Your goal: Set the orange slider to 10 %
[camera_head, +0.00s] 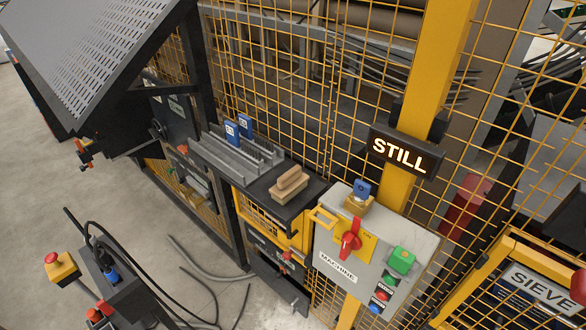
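I cannot make out with certainty an orange slider or a percent scale. A small orange-red part (84,155) sticks out at the lower edge of the sloped perforated panel at the left; it is too small to tell whether it is the slider. Another small orange-red part (183,149) sits on the dark machine front further right, also too small to identify. Neither of my grippers is in view.
A grey MACHINE box (402,235) with a red rotary switch (351,236) hangs on the yellow mesh fence. A lit STILL sign (405,152) is above it. A yellow-and-red stop button (60,267) and black cables stand at lower left. Concrete floor (60,200) is open at left.

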